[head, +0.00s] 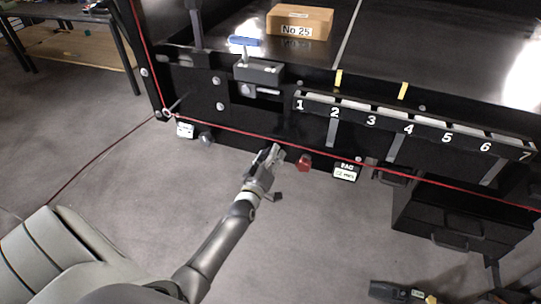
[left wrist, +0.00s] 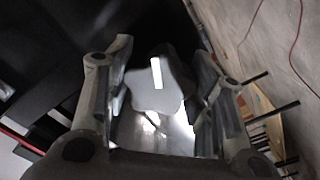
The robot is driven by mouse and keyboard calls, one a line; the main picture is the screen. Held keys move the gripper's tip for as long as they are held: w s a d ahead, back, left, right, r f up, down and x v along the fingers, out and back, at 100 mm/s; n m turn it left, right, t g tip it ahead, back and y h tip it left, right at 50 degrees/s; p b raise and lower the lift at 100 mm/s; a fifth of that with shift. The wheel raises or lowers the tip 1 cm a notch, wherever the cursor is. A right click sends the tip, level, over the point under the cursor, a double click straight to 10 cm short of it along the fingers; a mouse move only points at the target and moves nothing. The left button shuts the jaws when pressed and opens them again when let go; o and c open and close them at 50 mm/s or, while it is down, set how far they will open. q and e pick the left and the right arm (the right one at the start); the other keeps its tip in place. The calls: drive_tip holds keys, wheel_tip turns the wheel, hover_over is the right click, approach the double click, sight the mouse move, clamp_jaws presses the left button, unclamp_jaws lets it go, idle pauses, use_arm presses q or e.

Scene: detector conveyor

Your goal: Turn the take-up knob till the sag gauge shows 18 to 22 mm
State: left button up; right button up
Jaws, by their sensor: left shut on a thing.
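My left gripper (head: 272,156) is at the lower front edge of the black conveyor frame in the head view. In the left wrist view, its fingers (left wrist: 160,98) stand on both sides of a pale grey star-shaped knob (left wrist: 155,92), shut on it. In the head view the gripper hides this knob. The sag gauge (head: 345,171) is a small white-faced display to the right of the gripper; its label looks like "SAG" with a green line below, but the value is too small to read. My right gripper is not in view.
A red knob (head: 304,162) sits just right of my left gripper, and a dark knob (head: 206,138) farther left. A red cord (head: 240,131) runs across the frame front. A numbered scale (head: 410,124) and a No 25 box (head: 299,20) are above.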

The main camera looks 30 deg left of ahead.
use_arm(q)
drive_tip(key=m, duration=0.4)
drive_tip(key=shift+f+m+p, duration=0.15)
drive_tip(key=shift+m+p, duration=0.15)
drive_tip(key=shift+p, duration=0.05)
drive_tip(key=shift+s+m, duration=0.1)
drive_tip(key=shift+m, duration=1.9)
drive_tip(key=o, duration=1)
drive_tip(key=shift+o, duration=0.2)
drive_tip(key=v, duration=1.2)
